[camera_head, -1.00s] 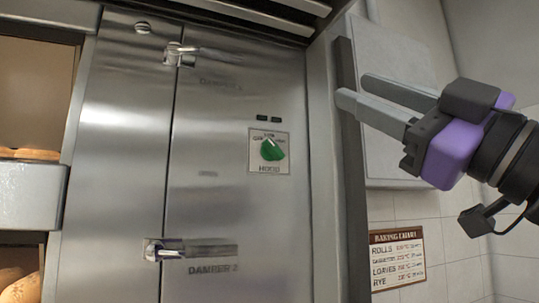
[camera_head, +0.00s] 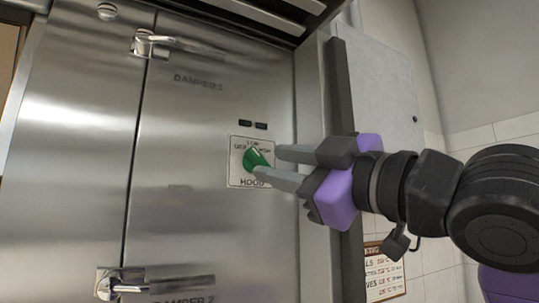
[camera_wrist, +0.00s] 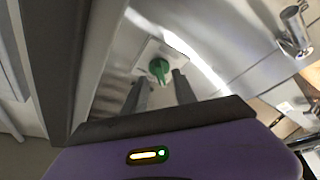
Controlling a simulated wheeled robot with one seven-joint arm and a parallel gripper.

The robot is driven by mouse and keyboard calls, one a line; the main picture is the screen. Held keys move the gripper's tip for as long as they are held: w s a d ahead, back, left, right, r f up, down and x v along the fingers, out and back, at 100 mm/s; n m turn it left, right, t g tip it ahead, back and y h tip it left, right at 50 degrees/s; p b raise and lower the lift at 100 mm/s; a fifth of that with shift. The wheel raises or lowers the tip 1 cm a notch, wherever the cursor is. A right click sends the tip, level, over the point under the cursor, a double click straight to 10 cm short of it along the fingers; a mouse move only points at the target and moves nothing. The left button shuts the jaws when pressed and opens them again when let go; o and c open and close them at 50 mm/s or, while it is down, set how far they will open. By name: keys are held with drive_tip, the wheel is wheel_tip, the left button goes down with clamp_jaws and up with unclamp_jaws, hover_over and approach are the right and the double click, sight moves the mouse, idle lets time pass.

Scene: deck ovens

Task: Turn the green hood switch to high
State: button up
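The green hood switch (camera_head: 254,158) is a knob on a small white plate marked HOOD, set in the steel front. Small lettering lies around its top; I cannot tell surely which mark it points to. My gripper (camera_head: 269,162) reaches in from the right, fingers apart, with the tips close to the knob. In the wrist view the green knob (camera_wrist: 159,68) shows between the two finger ends, near their tips. Nothing is held; I cannot tell whether a finger touches the knob.
Two small dark indicators (camera_head: 253,125) sit above the plate. Damper handles stick out at upper left (camera_head: 152,43) and lower left (camera_head: 125,284). A dark vertical edge (camera_head: 342,90) and a grey wall box (camera_head: 385,95) stand right of the steel front. A baking chart (camera_head: 384,277) hangs below.

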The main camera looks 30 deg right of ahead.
sight(257, 161)
drive_tip(key=shift+x, duration=1.2)
clamp_jaws()
